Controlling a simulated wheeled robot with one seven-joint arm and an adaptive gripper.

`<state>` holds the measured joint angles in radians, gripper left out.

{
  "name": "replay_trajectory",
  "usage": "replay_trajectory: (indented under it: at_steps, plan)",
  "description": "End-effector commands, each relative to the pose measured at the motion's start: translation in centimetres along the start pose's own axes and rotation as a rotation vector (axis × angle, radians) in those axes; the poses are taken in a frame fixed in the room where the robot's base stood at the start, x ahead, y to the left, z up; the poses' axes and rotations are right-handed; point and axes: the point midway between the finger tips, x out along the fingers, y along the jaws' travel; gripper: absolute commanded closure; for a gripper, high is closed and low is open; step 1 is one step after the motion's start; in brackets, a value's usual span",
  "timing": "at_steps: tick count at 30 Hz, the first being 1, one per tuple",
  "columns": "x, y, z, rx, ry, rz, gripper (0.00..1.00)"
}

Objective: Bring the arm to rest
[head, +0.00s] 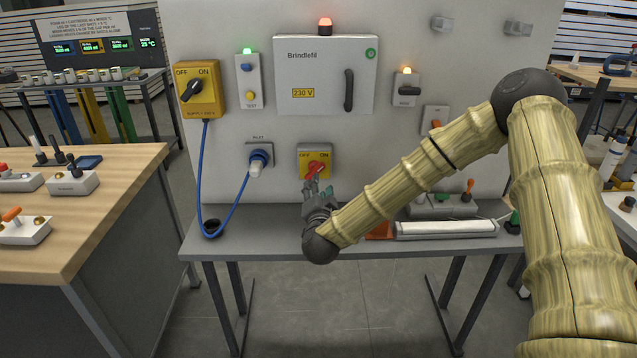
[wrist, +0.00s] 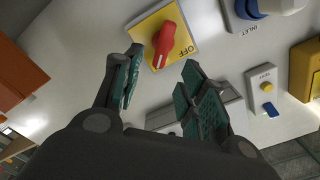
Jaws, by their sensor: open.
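My gripper (head: 317,190) is open in the head view, just in front of and below the red rotary knob (head: 315,170) on the yellow OFF/ON plate (head: 302,158). In the wrist view my gripper (wrist: 162,92) shows two green-padded fingers spread apart with nothing between them. The red knob (wrist: 166,45) lies beyond the fingertips, apart from them, with OFF readable beside it. My arm reaches in from the right, bent at the elbow, and is held out over the bench.
A grey bench (head: 270,228) stands below the white panel (head: 225,130). A blue cable (head: 203,190) hangs from the yellow switch box (head: 200,90) to the inlet plug (head: 258,160). A white bar (head: 445,229) lies on the bench. A wooden table (head: 120,165) stands left.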

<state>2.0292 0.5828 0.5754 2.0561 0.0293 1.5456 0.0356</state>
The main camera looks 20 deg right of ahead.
Motion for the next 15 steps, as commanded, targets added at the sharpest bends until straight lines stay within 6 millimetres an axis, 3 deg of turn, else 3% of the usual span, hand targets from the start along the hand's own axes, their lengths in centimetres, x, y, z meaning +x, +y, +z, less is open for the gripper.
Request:
replay_trajectory:
  at_steps: [6, 15]
  plan:
    - [-1.06, -0.02, -0.02, 0.000, 0.000, 0.000, 0.59]
    - [-1.09, -0.03, -0.01, 0.000, 0.000, 0.000, 0.59]
